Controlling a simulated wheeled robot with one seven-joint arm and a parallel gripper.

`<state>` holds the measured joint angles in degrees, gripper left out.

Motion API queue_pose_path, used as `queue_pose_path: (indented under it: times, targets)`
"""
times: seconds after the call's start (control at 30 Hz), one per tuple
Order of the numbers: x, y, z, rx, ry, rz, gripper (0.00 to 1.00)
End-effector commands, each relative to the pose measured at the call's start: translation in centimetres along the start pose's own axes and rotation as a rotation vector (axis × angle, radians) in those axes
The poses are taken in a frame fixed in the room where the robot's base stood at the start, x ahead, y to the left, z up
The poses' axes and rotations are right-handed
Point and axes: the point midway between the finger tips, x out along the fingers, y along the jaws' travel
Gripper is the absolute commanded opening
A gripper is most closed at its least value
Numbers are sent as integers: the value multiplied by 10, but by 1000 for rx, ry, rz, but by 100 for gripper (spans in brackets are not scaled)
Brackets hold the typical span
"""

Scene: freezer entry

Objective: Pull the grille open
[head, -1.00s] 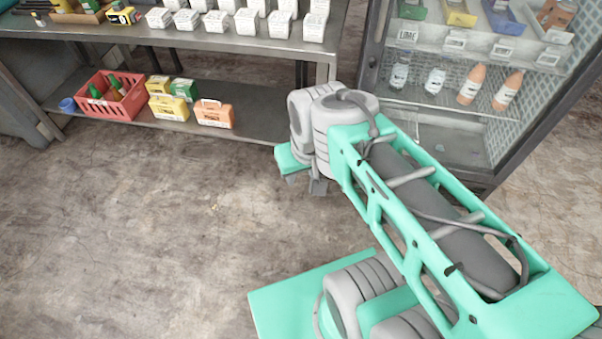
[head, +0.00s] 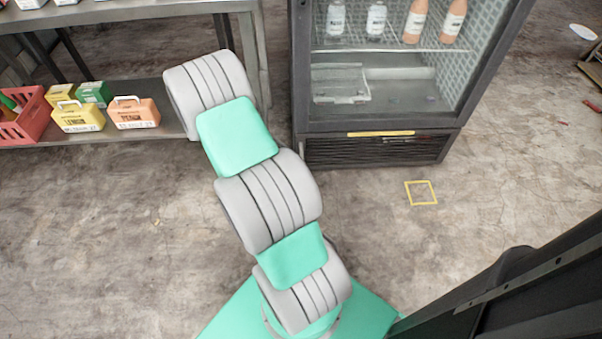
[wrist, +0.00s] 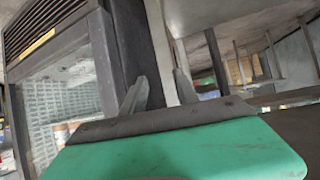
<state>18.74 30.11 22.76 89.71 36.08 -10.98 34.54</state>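The grille (head: 372,150) is a dark slatted panel at the bottom front of the glass-fronted cabinet (head: 450,135), with a yellow strip (head: 380,134) along its top edge. It looks closed, flush with the cabinet. In the wrist view the grille (wrist: 25,18) shows at the top left, tilted, with the yellow strip (wrist: 38,42) beside it. My gripper (wrist: 160,90) has its two fingers apart with nothing held between them. It lies to one side of the grille, not touching it. In the head view my gripper is out of sight behind the arm.
A metal shelf (head: 150,12) stands left of the cabinet, with a red crate (head: 25,120) and several small cartons on its lower board. Bottles stand inside the cabinet. A yellow square (head: 421,193) marks the floor in front. That floor is clear.

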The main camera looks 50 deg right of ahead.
Motion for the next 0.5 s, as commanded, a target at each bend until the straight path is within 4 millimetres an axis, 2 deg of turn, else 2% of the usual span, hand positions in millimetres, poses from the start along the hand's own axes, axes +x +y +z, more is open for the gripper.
queue_pose_path:
  times: [0.03,0.1,0.17,0.2,0.3,0.4,0.5]
  targets:
    - [62,26,56,19,63,42,36]
    - [118,59,97,42,179,73,36]
    - [158,89,139,47,271,85,36]
    - [180,108,169,43,328,83,36]
    - [213,147,238,21,440,55,36]
    - [225,172,290,-7,504,16,36]
    - [226,183,317,-25,533,-15,36]
